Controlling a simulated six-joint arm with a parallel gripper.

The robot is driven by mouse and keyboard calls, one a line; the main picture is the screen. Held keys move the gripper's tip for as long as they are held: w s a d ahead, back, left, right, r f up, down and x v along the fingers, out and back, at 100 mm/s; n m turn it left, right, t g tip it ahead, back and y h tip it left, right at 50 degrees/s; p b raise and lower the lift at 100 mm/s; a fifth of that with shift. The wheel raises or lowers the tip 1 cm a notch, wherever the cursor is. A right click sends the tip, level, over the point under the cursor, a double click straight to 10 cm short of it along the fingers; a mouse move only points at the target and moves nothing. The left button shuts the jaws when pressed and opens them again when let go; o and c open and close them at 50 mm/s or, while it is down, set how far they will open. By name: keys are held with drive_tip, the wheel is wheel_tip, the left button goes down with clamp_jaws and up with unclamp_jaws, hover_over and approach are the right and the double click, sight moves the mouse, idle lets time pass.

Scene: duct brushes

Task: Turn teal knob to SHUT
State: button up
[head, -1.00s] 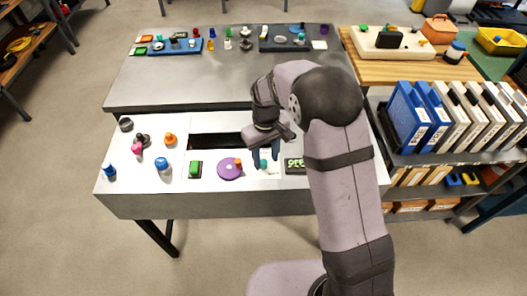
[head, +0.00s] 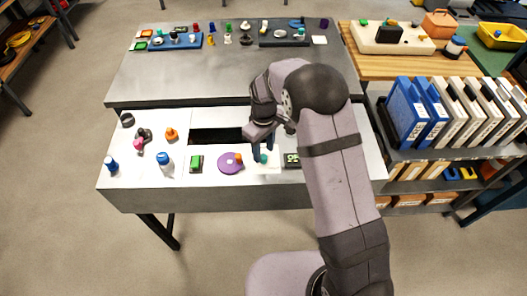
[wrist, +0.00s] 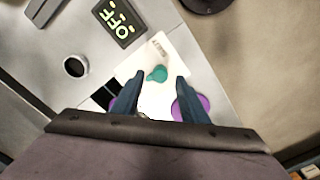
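The teal knob (wrist: 157,74) stands on a white plate (wrist: 170,52) with small lettering, too small to read surely. In the wrist view the knob lies ahead of and between the fingertips, with its narrow end pointing left. My gripper (wrist: 160,80) is open, with a dark blue finger on each side and nothing held. In the head view my gripper (head: 262,150) hangs low over the plate, and the teal knob (head: 261,158) shows partly beside the fingers. I cannot tell whether a finger touches it.
A dark display reading OFF (wrist: 119,22) stands near the white plate. A dark rectangular opening (head: 215,135) lies behind. Blue and white binders (head: 408,112) stand right.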

sight(263, 157)
drive_tip(key=shift+f+p, duration=0.35)
drive_tip(key=shift+f, duration=0.95)
clamp_jaws()
